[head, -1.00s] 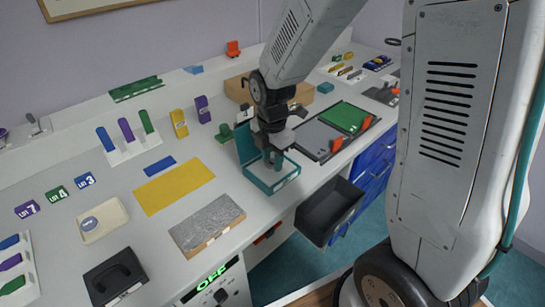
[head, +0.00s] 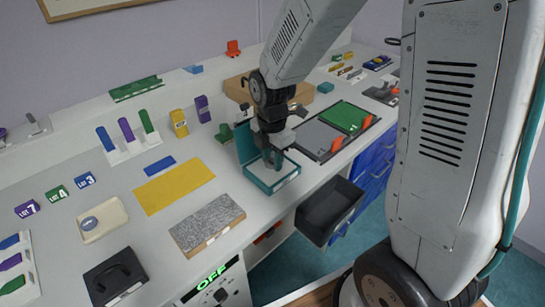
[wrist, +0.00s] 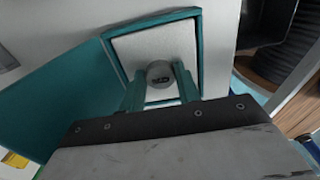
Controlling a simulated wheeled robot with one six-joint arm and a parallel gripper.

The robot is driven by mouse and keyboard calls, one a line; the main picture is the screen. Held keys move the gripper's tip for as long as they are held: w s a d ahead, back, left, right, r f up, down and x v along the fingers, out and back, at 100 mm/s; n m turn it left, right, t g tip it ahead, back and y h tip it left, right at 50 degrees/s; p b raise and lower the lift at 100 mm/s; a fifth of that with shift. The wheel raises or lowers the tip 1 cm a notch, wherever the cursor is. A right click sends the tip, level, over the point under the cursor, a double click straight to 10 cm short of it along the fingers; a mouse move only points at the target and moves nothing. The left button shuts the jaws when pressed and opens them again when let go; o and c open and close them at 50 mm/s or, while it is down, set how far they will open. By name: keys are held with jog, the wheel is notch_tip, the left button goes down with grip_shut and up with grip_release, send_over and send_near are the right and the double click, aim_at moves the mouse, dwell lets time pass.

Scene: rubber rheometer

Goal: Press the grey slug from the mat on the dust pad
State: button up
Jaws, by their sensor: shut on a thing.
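The dust pad is a white pad in an open teal box (head: 254,178), whose lid stands raised on the left. In the wrist view the white pad (wrist: 135,52) fills the teal frame. My gripper (head: 272,163) points down into the box, and its teal fingers (wrist: 159,85) are shut on the grey slug (wrist: 160,72). The slug is a small round piece with dark marking on its face, over the pad. I cannot tell whether it touches the pad. In the head view the fingers hide it.
A yellow mat (head: 174,186) and a speckled grey block (head: 207,224) lie to the left. Grey and green plates (head: 345,116) with orange clips lie to the right. A black bin (head: 329,208) hangs at the bench's front edge. Coloured blocks stand behind.

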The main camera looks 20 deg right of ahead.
jog(key=shift+r, duration=3.5)
